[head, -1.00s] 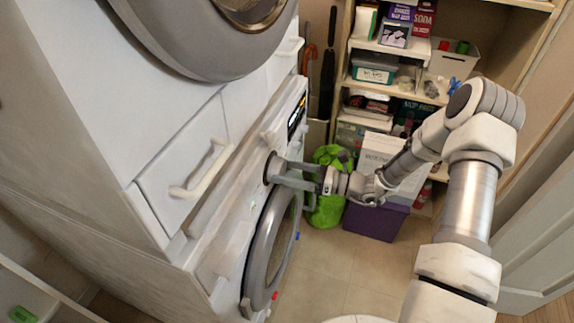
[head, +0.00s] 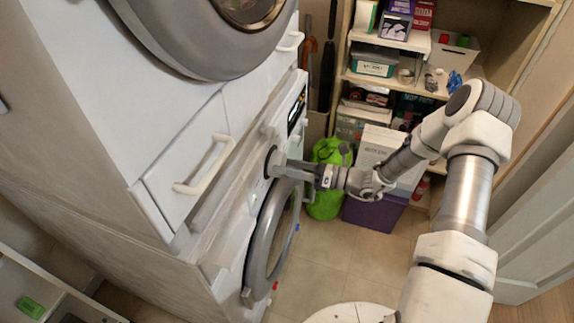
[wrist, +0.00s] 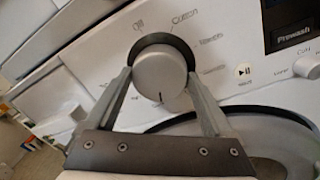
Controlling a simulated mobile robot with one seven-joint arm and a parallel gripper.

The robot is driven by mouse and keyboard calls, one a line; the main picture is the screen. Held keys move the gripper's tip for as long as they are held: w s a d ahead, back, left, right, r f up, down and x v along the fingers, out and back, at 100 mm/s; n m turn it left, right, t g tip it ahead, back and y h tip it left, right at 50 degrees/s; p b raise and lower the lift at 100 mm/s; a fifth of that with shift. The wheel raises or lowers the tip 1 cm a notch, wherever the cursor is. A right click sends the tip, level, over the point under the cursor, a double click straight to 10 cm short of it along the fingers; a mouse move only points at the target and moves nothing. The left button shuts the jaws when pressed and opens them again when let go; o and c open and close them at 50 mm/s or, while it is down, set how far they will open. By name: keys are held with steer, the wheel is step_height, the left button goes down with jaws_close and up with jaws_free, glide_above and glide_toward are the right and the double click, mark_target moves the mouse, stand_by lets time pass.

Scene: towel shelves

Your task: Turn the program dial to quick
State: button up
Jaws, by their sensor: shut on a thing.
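The program dial (wrist: 158,72) is a round grey knob with a dark ring on the white front of the lower machine, in the wrist view. A short dark mark on its face points down in the picture. Labels such as "Cotton" (wrist: 186,18) curve around its upper right; I cannot read a "quick" label. My gripper (wrist: 160,84) is shut on the dial, one finger on each side of it. In the head view my gripper (head: 291,169) reaches left to the machine's panel, and the fingers partly hide the dial.
A dark display (wrist: 290,22) showing "Prewash" and a start button (wrist: 243,71) lie right of the dial. The round door (head: 272,232) is below it. A green bag (head: 329,180) and a purple box (head: 374,214) stand on the floor behind my arm.

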steer(key=o, duration=1.1)
steer(key=shift+d, duration=0.15)
steer(key=v, duration=1.7)
steer(key=shift+f, duration=0.15)
steer(key=shift+s+d, duration=0.1)
steer(key=s+a+r+n+g+h, duration=0.3)
steer(key=s+r+n+g+h, duration=0.15)
steer(key=r+n, duration=0.25)
steer(key=s+a+r+n+g+h, duration=0.3)
steer(key=s+r+n+h, duration=0.15)
steer(key=r+n, duration=0.3)
steer(key=s+d+r+n+t+h+p, duration=0.2)
steer(key=s+d+r+n+t+h, duration=0.1)
steer(key=s+r+n+t+h, duration=0.5)
steer(key=s+r+n, duration=0.3)
steer(key=r+n, duration=0.2)
steer(key=r, duration=0.1)
steer(key=shift+s, duration=0.15)
